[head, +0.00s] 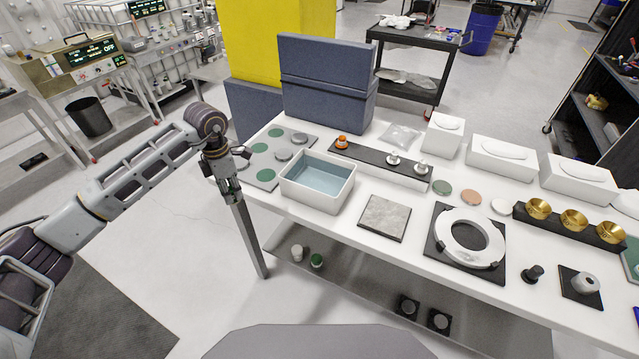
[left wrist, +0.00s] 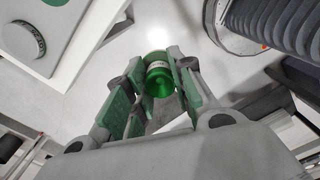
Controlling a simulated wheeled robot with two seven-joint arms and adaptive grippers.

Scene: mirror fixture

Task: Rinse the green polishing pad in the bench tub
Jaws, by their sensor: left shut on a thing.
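My left gripper (head: 230,188) hangs pointing down just off the left end of the white bench, left of the tub. In the left wrist view its fingers (left wrist: 157,88) are shut on a green round piece (left wrist: 159,80) with a pale band; I take it for the green polishing pad. In the head view the held piece is too small to make out. The white bench tub (head: 318,205) holds clear bluish water and stands near the bench's front left edge. My right gripper is not in view.
A grey mat (head: 247,180) with green and grey discs lies left of the tub. A grey stone plate (head: 384,218) lies to its right. A dark rack (head: 370,163) with knobs stands behind. Large blue-grey blocks (head: 325,85) rise at the back. Below is a lower shelf (head: 350,283).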

